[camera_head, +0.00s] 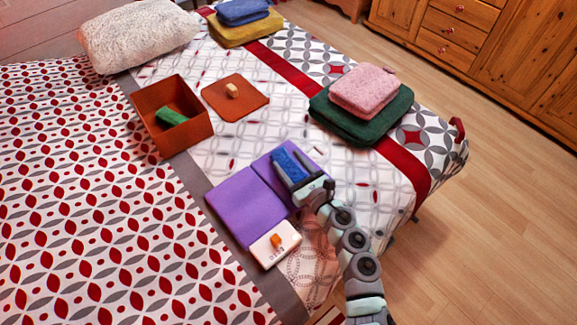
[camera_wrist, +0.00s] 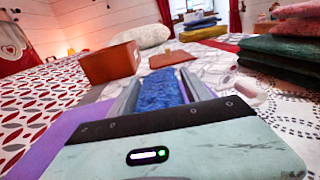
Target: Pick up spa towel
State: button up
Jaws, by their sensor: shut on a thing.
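My gripper (camera_head: 290,168) is shut on a blue textured towel (camera_head: 287,163) over the purple mat. The towel also shows in the wrist view (camera_wrist: 162,90), lengthwise between the two fingers. I cannot tell whether it touches the mat. A green rolled towel (camera_head: 172,117) lies in the open orange-brown box at the upper left. A pink folded towel (camera_head: 364,89) sits on dark green folded ones (camera_head: 341,124) at the right. A blue folded towel (camera_head: 243,10) sits on a yellow one (camera_head: 246,31) at the back.
The orange-brown box (camera_head: 190,136) stands near a flat brown mat (camera_head: 247,105) bearing a cream block (camera_head: 232,90). A white fluffy pillow (camera_head: 137,35) lies at the back left.

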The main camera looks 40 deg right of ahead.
aim_at(289, 163)
jog(key=shift+c, duration=0.6)
jog(key=shift+r, duration=0.2)
notch_tip(289, 163, up, 20)
jog(key=p, duration=0.5)
jog(key=w+a+f+y, duration=0.1)
jog(key=w+a+f, duration=0.15)
jog(key=a, duration=0.45)
jog(key=w+a+f, duration=0.2)
jog(key=w+a, duration=0.1)
jog(key=a, duration=0.4)
jog(key=w+a+f+y, duration=0.1)
jog(key=w+a+f, duration=0.15)
jog(key=a, duration=0.45)
jog(key=s+a+f+n, duration=0.1)
jog(key=a+f, duration=0.2)
jog(key=a, duration=0.6)
jog(key=s+a+f+n, duration=0.1)
jog(key=a+f, duration=0.2)
jog(key=a, duration=0.6)
jog(key=s+r+p, duration=0.5)
jog(key=r+p, duration=0.8)
jog(key=p, duration=0.2)
jog(key=s+r+p, duration=0.4)
jog(key=r+p, duration=0.9)
jog(key=p, duration=0.2)
jog(key=shift+s+d+r+y+p, duration=0.3)
jog(key=shift+s+d+r+y, duration=0.05)
jog(key=shift+s+r+y, duration=0.05)
